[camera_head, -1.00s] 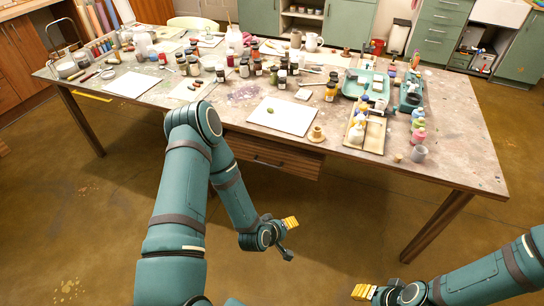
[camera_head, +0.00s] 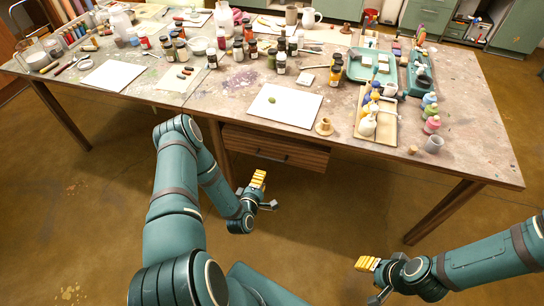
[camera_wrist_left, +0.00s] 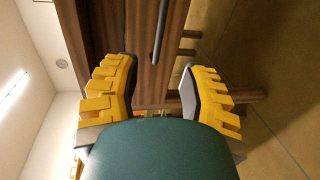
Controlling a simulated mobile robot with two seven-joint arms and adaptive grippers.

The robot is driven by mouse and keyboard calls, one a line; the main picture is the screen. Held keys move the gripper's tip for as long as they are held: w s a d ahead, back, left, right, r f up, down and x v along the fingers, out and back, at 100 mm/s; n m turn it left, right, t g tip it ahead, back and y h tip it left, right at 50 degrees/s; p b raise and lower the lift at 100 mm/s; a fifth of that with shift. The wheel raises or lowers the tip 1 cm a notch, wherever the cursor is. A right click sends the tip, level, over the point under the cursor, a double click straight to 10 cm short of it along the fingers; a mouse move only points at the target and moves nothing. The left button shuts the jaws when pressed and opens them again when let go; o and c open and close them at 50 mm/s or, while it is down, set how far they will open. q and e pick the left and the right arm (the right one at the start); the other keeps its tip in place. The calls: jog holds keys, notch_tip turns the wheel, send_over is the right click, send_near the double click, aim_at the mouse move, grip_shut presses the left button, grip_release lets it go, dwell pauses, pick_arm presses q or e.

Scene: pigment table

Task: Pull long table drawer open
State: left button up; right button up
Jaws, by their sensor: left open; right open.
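The long table (camera_head: 350,150) stands in front of me with a wooden drawer (camera_head: 305,155) under its front edge. The drawer looks shut in the head view and has a dark bar handle (camera_head: 272,155). My left gripper (camera_head: 264,190) is open and empty, below and in front of the drawer. In the left wrist view the drawer front (camera_wrist_left: 145,85) and its handle (camera_wrist_left: 160,35) lie ahead, beyond the gap between the yellow fingers (camera_wrist_left: 160,90), apart from them. My right gripper (camera_head: 372,280) is open and empty, low at the right, away from the table.
The tabletop carries several paint jars (camera_head: 245,45), a white sheet (camera_head: 284,105), a teal tray (camera_head: 368,65) and a wooden tray with bottles (camera_head: 376,125). A table leg (camera_head: 445,212) stands at the right. The floor before the table is clear.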

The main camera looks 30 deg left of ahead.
aim_at(271, 158)
pick_arm(q)
jog(key=b+x, duration=0.2)
jog(key=x, duration=1.1)
jog(key=shift+w+d+b, duration=0.1)
jog(key=shift+b, duration=0.3)
grip_shut()
